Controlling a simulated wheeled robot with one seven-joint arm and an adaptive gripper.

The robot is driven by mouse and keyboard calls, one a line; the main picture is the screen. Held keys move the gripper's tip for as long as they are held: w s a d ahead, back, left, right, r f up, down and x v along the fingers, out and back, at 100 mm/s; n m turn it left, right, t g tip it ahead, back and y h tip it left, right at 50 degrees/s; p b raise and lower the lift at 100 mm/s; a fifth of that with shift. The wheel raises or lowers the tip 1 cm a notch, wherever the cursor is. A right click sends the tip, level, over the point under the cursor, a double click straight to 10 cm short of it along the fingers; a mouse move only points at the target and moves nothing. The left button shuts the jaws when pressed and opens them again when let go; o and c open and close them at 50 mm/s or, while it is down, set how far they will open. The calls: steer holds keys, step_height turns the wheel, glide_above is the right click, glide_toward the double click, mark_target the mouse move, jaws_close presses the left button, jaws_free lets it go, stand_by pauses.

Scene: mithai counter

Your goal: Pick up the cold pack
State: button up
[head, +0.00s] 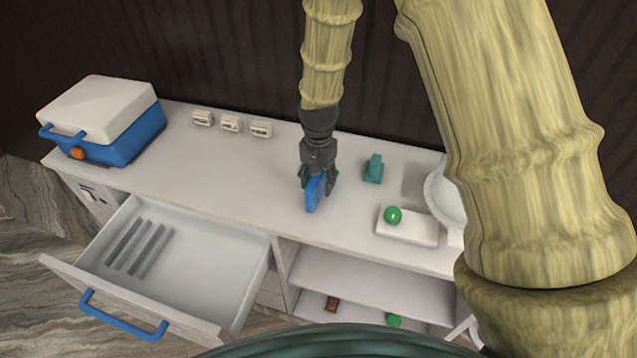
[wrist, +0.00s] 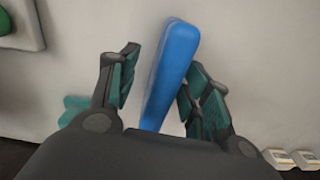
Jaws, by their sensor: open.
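The cold pack (head: 315,192) is a blue, narrow, rounded slab on the white counter, below my gripper in the head view. My gripper (head: 318,180) is open and points down over it. In the wrist view the cold pack (wrist: 172,72) lies between the two teal-padded fingers of my gripper (wrist: 160,90). The right finger is close to it, and a wider gap shows on the left. I cannot tell whether the right finger touches it. The near end of the pack is hidden behind the gripper body.
A blue cooler with a white lid (head: 105,122) stands at the left. Small white boxes (head: 230,123) line the back. A teal object (head: 373,169) and a white block (head: 418,231) bearing a green ball (head: 393,215) are to the right. An open drawer (head: 215,290) juts out front.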

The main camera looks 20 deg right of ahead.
mark_target(319, 187)
steer(key=shift+w+d+f+p, duration=0.15)
steer(key=shift+w+f+p, duration=0.2)
steer(key=shift+f, duration=0.15)
steer(key=shift+w+d+f+p, duration=0.15)
steer(key=shift+w+f+p, duration=0.15)
steer(key=shift+f, duration=1.4)
jaws_close()
